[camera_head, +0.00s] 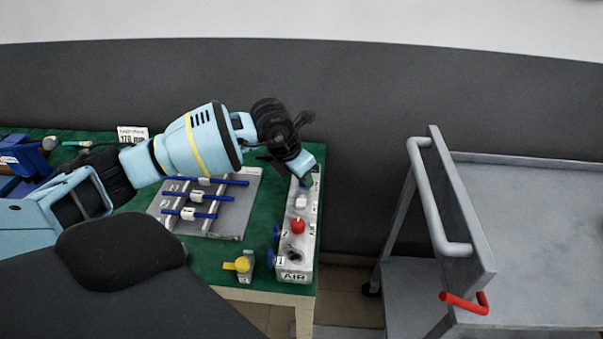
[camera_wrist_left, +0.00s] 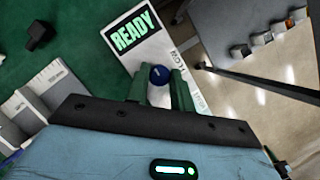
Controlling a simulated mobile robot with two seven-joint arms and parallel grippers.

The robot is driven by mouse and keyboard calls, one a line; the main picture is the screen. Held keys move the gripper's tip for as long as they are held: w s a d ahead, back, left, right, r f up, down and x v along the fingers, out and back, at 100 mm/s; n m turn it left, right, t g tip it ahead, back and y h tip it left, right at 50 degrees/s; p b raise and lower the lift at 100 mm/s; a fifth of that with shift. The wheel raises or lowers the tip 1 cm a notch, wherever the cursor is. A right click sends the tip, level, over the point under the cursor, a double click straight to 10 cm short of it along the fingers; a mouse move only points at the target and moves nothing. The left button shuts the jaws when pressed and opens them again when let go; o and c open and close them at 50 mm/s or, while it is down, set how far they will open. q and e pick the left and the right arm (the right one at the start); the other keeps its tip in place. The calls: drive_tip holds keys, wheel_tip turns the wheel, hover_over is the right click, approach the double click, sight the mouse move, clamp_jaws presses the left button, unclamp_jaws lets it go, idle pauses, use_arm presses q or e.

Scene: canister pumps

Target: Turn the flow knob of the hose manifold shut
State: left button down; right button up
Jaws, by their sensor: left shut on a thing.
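The hose manifold (camera_head: 296,251) is a long pale block with an "AIR" label at its near end, standing along the right edge of the green table. In the left wrist view its face (camera_wrist_left: 153,50) carries a green "READY" panel and the word "FLOW" beside a round blue flow knob (camera_wrist_left: 159,73). My left gripper (camera_head: 305,180) is over the far end of the manifold. In the wrist view its two green fingers (camera_wrist_left: 160,88) are shut on the blue knob, one on each side. The knob is hidden in the head view. My right gripper is not in view.
A red knob (camera_head: 297,226) and blue side knobs (camera_head: 271,258) sit on the manifold's near part. A yellow-handled valve (camera_head: 241,265) stands to its left. A grey plate with blue rods (camera_head: 228,222) lies further left. A grey cart (camera_head: 540,230) stands right, across a gap.

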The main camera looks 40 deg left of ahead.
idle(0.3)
use_arm(q)
drive_tip(key=c, duration=1.2)
unclamp_jaws()
drive_tip(key=v, duration=0.7)
drive_tip(key=shift+s+r, duration=0.2)
drive_tip(key=shift+r, duration=0.2)
drive_tip(key=shift+f, duration=0.1)
